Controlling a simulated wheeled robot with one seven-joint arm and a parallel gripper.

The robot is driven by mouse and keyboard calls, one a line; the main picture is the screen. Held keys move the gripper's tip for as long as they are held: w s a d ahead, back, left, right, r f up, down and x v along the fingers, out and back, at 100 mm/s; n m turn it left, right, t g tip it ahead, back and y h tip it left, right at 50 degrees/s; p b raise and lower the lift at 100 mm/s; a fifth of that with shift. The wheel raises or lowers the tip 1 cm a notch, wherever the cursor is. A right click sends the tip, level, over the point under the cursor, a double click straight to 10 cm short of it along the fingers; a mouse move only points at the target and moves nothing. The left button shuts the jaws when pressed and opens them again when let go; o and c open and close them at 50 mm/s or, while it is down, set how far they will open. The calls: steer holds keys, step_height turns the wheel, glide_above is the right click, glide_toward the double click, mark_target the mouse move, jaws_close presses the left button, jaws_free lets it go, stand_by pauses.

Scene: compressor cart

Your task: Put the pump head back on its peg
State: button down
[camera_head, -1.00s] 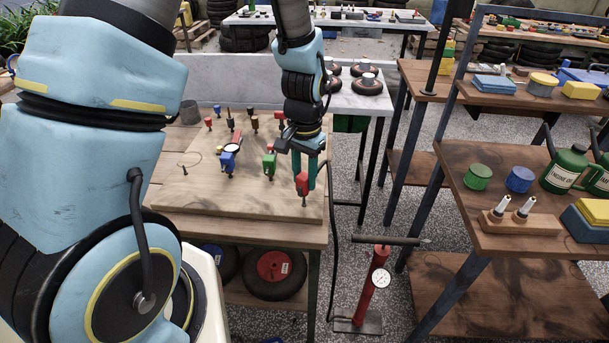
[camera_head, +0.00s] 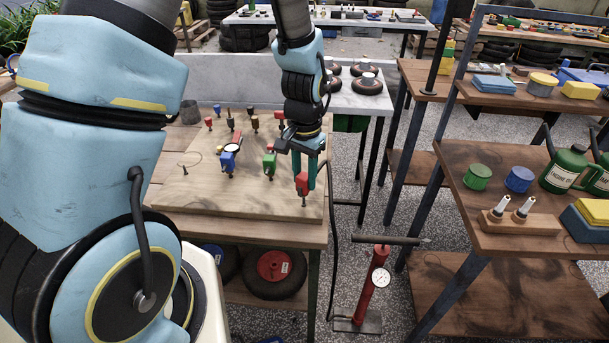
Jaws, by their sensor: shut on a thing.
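My gripper (camera_head: 304,172), with teal fingers, is over the right front part of the wooden board (camera_head: 240,205). It points down and is shut on a red pump head (camera_head: 302,184) at its fingertips. A short dark stem shows below the red head, close to the board. I cannot tell whether the head is seated on a peg there or just above it. Several other coloured heads stand on the board, among them a blue one (camera_head: 227,161) and a green one (camera_head: 269,164). A thin dark peg (camera_head: 184,167) at the left carries no coloured head.
A round gauge (camera_head: 232,149) lies among the heads. A red floor pump (camera_head: 371,288) stands on the floor to the right, with a dark hose (camera_head: 333,215) beside the bench. A wooden shelf (camera_head: 470,205) with cans and tins stands further right. The board's front left is clear.

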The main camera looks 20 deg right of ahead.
mark_target(304, 175)
steer(key=shift+f+b, duration=0.75)
steer(key=shift+f, duration=0.35)
steer(key=shift+c, duration=2.2)
jaws_free()
steer(key=shift+r, duration=0.15)
step_height(304, 175, up, 11)
steer(key=shift+f+b, duration=0.2)
steer(key=shift+b, duration=0.7)
steer(key=a+r+n+t, duration=0.1)
steer(key=a+n, duration=0.8)
steer(key=a, duration=1.6)
steer(key=shift+w+a+r+n+t, duration=0.15)
steer(key=shift+w+n+t, duration=0.15)
steer(key=shift+w+n, duration=0.15)
